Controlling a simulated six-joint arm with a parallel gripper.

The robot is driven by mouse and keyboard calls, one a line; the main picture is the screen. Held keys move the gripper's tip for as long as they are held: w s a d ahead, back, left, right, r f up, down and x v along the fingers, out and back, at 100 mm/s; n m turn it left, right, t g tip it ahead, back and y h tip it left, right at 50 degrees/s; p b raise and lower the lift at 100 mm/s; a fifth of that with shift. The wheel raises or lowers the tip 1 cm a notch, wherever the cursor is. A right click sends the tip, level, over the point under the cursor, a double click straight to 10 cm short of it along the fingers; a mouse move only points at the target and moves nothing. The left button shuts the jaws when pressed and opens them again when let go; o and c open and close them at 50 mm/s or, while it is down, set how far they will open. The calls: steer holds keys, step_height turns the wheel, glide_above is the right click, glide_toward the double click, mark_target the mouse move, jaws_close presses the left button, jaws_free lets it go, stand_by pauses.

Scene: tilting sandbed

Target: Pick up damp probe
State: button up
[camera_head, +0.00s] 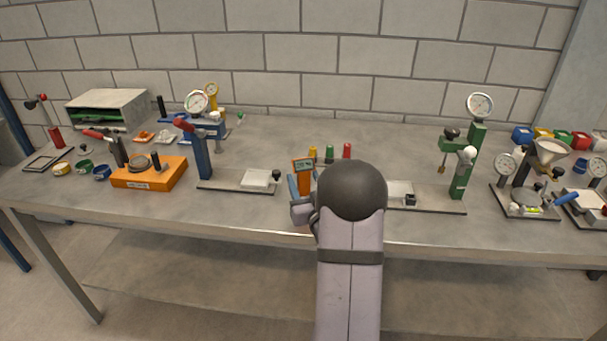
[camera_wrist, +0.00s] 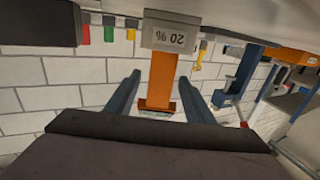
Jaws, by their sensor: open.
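The damp probe (camera_wrist: 161,80) is an orange handheld meter with a grey display reading "20 %", upside down in the wrist view. In the head view the probe (camera_head: 302,166) shows just left of my dark wrist, near the middle of the bench. My gripper (camera_wrist: 159,84) is open, with one blue finger on each side of the orange body. Gaps show between the fingers and the probe in the wrist view. In the head view my gripper (camera_head: 302,186) is partly hidden by my arm, as is the probe's lower part.
Yellow, green and red small items (camera_head: 329,153) stand behind the probe. A blue press stand (camera_head: 202,155) with a flat base is to the left, and a green gauge stand (camera_head: 470,160) to the right. The bench front edge (camera_head: 440,247) runs close by.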

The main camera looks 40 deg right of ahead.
mark_target(303, 161)
steer(key=shift+w+d, duration=0.2)
steer(key=shift+w, duration=0.35)
steer(key=shift+c, duration=0.2)
steer(key=c, duration=1)
step_height(303, 161, up, 10)
steer(key=shift+b, duration=0.45)
step_height(303, 161, up, 10)
steer(key=p, duration=0.7)
